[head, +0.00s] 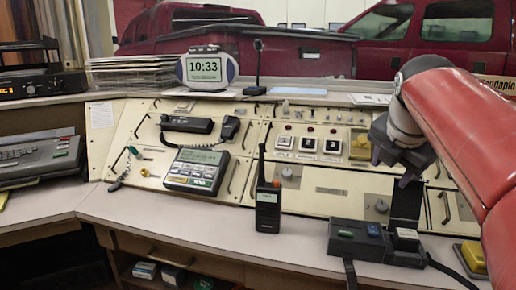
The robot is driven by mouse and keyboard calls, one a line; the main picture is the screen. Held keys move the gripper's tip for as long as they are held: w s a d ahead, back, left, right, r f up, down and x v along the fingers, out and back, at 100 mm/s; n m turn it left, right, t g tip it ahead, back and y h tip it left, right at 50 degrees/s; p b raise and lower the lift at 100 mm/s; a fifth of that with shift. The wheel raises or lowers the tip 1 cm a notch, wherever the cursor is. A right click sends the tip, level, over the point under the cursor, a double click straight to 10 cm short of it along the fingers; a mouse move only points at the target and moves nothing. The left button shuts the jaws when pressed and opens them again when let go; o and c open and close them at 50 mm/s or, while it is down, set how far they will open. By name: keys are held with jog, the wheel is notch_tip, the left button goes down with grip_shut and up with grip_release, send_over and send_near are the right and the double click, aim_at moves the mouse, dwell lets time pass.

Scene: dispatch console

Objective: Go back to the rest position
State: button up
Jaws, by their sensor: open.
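My gripper (391,170) is at the right in the head view, at the end of my red arm. It points down and toward the console, with its fingers apart and nothing seen between them. It hangs above the black box with buttons (375,241) on the desk and in front of the sloped console panel (325,182). Whether it touches the panel cannot be told. My arm hides part of the console's right side.
A black handheld radio (268,206) stands upright on the desk (225,226). A desk phone unit (197,170) and a handset (230,127) are on the panel. A clock showing 10:33 (206,69) and a thin microphone (257,68) stand on the ledge. A yellow block (474,255) lies at the lower right.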

jog(key=s+a+f+m+y, duration=0.1)
jog(key=s+a+f+m, duration=0.4)
jog(key=s+f+m, duration=0.4)
jog(key=s+a+f+m+y, duration=0.1)
jog(key=s+a+f+m, duration=0.4)
jog(key=s+f+m, duration=0.5)
notch_tip(320, 180, down, 3)
jog(key=m, duration=0.5)
jog(key=shift+a+g, duration=0.3)
jog(key=shift+g, duration=0.1)
jog(key=shift+r, duration=0.1)
